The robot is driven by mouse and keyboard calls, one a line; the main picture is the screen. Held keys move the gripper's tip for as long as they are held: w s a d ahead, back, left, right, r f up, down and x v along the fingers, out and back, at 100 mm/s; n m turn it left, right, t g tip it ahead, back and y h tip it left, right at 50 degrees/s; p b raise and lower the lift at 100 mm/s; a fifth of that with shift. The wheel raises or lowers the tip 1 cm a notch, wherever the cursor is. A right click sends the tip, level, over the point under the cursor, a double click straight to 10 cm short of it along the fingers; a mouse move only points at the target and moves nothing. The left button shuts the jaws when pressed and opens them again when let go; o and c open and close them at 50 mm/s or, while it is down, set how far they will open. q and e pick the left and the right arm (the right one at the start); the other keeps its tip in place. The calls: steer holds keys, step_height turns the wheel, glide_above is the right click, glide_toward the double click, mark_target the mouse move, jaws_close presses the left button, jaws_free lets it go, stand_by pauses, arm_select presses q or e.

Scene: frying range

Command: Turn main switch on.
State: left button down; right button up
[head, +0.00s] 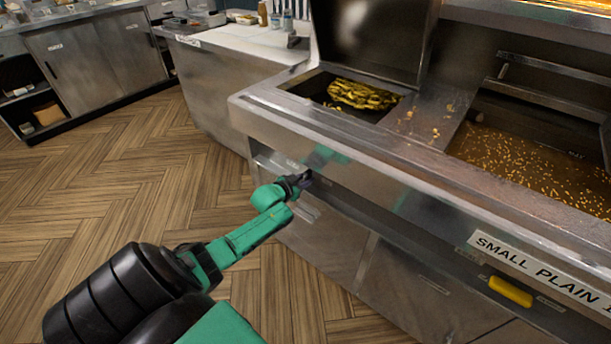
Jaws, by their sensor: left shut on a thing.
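The frying range (335,165) stands on the right with a steel front. My left gripper (303,181) is at the left part of its recessed front panel, under the overhanging ledge. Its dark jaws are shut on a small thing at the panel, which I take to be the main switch. The jaws hide the switch, so its position cannot be told. My right gripper is not in view.
A fryer basin with yellow food (362,94) and a basin with scattered crumbs (545,165) are on top. A yellow handle (510,291) sits at the front right, below the label (545,272). The wooden floor (120,180) on the left is clear.

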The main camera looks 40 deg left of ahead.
arm_select(q)
steer(key=shift+n+h+b, duration=0.3)
steer(key=shift+n+h, duration=0.3)
steer(key=shift+n, duration=0.1)
steer(key=c, duration=0.7)
jaws_free()
